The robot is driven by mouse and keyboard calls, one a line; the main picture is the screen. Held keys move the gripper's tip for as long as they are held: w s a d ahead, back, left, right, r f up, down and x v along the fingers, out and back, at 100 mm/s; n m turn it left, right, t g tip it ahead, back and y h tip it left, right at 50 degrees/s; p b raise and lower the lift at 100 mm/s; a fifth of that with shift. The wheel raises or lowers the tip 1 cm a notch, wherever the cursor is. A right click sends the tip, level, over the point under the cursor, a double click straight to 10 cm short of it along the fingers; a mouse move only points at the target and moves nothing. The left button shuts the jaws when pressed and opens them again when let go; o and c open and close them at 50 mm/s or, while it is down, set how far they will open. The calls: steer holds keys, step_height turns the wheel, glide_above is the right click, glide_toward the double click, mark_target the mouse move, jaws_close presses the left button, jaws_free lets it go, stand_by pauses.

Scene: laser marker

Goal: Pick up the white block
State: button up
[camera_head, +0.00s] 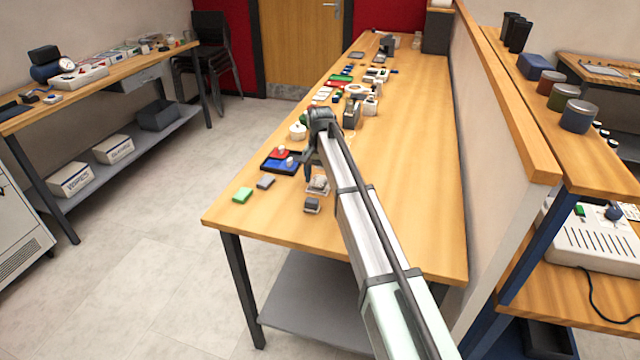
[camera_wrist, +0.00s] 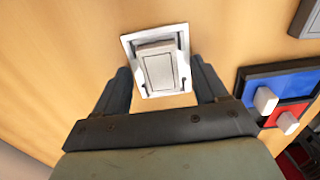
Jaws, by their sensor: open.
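The white block (camera_wrist: 160,72) lies in a pale, square, frame-like holder (camera_wrist: 185,35) on the wooden table, seen in the wrist view. My gripper (camera_wrist: 162,82) is open, with one dark finger on each side of the block and holder. I cannot tell whether the fingers touch either of them. In the head view my gripper (camera_head: 308,180) is low over the near part of the table, and the block is small and partly hidden by the arm there.
A dark tray with blue and red parts (camera_head: 283,161) and small white pieces lies left of my gripper. A green block (camera_head: 242,195), a grey block (camera_head: 265,182) and a dark grey block (camera_head: 312,205) lie nearby. The right side of the table (camera_head: 425,170) is clear.

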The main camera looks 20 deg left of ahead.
steer(key=shift+f, duration=0.1)
steer(key=shift+c, duration=0.3)
steer(key=c, duration=1.1)
